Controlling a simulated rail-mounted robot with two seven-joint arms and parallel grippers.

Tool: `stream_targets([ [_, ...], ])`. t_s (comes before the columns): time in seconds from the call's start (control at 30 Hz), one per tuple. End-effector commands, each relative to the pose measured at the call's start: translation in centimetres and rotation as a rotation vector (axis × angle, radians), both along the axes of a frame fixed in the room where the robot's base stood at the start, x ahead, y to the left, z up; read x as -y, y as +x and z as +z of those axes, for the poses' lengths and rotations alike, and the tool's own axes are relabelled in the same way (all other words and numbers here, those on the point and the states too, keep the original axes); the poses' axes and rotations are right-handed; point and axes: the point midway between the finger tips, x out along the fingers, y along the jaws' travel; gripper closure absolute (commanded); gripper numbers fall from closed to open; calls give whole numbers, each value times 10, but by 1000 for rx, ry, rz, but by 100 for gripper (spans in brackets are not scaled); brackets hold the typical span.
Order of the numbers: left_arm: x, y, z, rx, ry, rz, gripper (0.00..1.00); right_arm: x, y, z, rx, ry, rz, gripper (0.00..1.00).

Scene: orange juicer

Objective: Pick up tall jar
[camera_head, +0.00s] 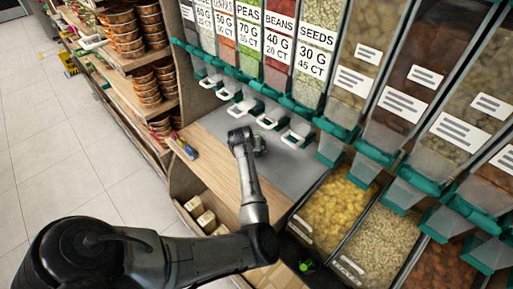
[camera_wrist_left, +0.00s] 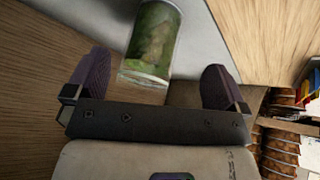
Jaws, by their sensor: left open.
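A jar (camera_wrist_left: 152,38) with a green picture-like surface and a pale rim shows in the left wrist view, its top cut off by the frame. My left gripper (camera_wrist_left: 157,68) is open, and its two dark purple fingers stand apart on either side of the jar's near end. No finger visibly touches it. In the head view, my left arm reaches over the counter to the grey surface, and a small greenish shape, probably the jar (camera_head: 260,145), shows just right of my wrist. The fingers are hidden there. My right gripper is not in view.
Tall dispensers (camera_head: 310,45) with teal spouts line the back of the grey counter (camera_head: 292,160). Open bins of yellow and pale food (camera_head: 338,208) are at right. A screwdriver-like tool (camera_head: 186,147) lies on the wooden edge. Shelves of stacked bowls (camera_head: 125,35) stand at left.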

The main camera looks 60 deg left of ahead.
Motion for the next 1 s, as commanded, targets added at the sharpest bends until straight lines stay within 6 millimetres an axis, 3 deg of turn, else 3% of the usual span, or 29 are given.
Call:
stream_targets([
  [0.2,-8,8,-1,0,1,1,0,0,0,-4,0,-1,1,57],
  [0.57,-38,44,-1,-1,-1,0,0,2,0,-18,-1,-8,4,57],
  [0.7,-40,47,-10,-1,0,-1,0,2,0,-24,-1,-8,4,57],
  [1.0,-40,47,-10,0,0,-1,3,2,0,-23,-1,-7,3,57],
])
